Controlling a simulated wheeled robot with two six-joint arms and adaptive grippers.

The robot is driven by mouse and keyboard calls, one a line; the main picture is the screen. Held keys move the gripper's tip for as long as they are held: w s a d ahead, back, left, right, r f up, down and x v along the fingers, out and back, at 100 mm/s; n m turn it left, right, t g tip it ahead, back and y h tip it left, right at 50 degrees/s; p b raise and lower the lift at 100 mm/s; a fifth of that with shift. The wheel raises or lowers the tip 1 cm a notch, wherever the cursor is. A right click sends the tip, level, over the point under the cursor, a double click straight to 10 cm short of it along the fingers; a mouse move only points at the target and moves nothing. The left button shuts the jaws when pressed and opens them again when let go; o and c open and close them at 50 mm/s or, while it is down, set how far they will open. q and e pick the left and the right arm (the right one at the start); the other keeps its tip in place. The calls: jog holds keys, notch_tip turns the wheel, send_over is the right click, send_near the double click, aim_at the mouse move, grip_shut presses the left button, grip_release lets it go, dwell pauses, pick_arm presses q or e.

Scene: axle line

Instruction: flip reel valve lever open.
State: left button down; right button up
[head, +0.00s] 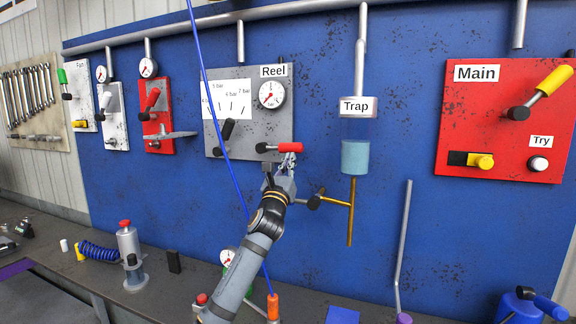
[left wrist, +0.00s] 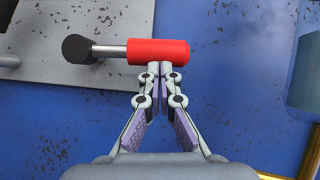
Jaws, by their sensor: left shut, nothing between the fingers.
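The grey Reel panel (head: 247,95) is on the blue wall, with a gauge (head: 272,94), a pressure card and a black-handled lever (head: 226,131). The reel valve lever (head: 290,147) has a red grip and lies about horizontal, pointing right from its black pivot (head: 261,148). In the left wrist view the red grip (left wrist: 158,52) crosses above my fingertips, with its pivot to the left. My left gripper (left wrist: 160,68) is shut and empty, its tips at the grip's lower edge; I cannot tell if they touch. It also shows below the lever in the head view (head: 288,163). My right gripper is not in view.
The Trap bowl (head: 355,157) with its brass pipe (head: 351,215) is just right of my left gripper. The red Main panel (head: 505,120) is farther right. A blue hose (head: 218,110) hangs in front of the Reel panel. A workbench (head: 150,290) runs below.

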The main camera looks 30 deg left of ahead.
pick_arm(q)
jog(key=shift+d+r+n+g+y+p, duration=0.15)
jog(key=shift+r+n+g+y+p, duration=0.15)
jog(key=shift+r+n+y, duration=0.45)
jog(key=shift+d+r+n+g+y+p, duration=0.15)
jog(key=shift+r+n+y+p, duration=0.3)
jog(key=shift+n, duration=0.6)
jog(key=shift+s+a+r+n+g+y+p, duration=0.1)
jog(key=shift+a+r+n+g+y+p, duration=0.15)
jog(key=shift+r+n+g+y+p, duration=1)
jog(key=shift+a+r+n+g+p, duration=0.4)
jog(key=shift+r+n, duration=0.3)
jog(key=shift+n, duration=1.45)
jog(key=shift+s+a+r+n+g+y+p, duration=0.1)
jog(key=shift+r+n+g+y+p, duration=0.75)
jog(key=shift+n, duration=0.85)
jog(key=shift+r, duration=0.1)
jog(key=shift+a, duration=0.1)
